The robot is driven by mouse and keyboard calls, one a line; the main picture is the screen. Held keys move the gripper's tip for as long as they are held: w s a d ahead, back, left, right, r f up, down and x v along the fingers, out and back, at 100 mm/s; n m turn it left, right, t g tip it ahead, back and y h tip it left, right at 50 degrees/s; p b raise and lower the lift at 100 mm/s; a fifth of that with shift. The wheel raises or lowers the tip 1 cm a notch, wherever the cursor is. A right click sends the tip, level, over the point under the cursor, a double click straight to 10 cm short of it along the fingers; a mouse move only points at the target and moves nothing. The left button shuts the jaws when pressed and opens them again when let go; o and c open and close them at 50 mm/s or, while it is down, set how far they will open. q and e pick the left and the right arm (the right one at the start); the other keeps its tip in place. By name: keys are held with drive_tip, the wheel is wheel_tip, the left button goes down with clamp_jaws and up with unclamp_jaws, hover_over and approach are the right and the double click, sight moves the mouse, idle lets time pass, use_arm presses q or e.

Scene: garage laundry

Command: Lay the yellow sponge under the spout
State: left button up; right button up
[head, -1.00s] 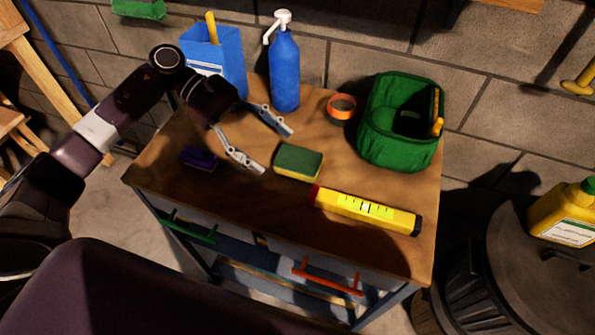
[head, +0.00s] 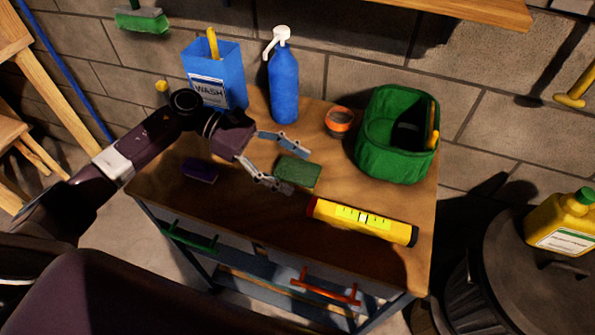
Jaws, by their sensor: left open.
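The sponge (head: 302,174) lies flat on the wooden bench top, green scouring side up. Its yellow side is mostly hidden by a finger and shade. My left gripper (head: 294,169) is open, with one finger at the sponge's far side and one at its near left side. I cannot tell whether they touch it. The blue pump bottle (head: 284,88) stands upright behind the sponge. Its white spout (head: 276,38) points to the left. My right gripper is not in view.
A yellow level (head: 362,220) lies in front of the sponge, a purple block (head: 199,170) to the left. A blue WASH box (head: 214,80), an orange tape roll (head: 339,121) and a green bag (head: 395,150) stand at the back. The front left of the bench top (head: 215,207) is clear.

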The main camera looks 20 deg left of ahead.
use_arm(q)
drive_tip(key=shift+c, duration=0.4)
drive_tip(key=c, duration=0.8)
drive_tip(key=shift+o, duration=0.2)
drive_tip(key=shift+r, duration=0.1)
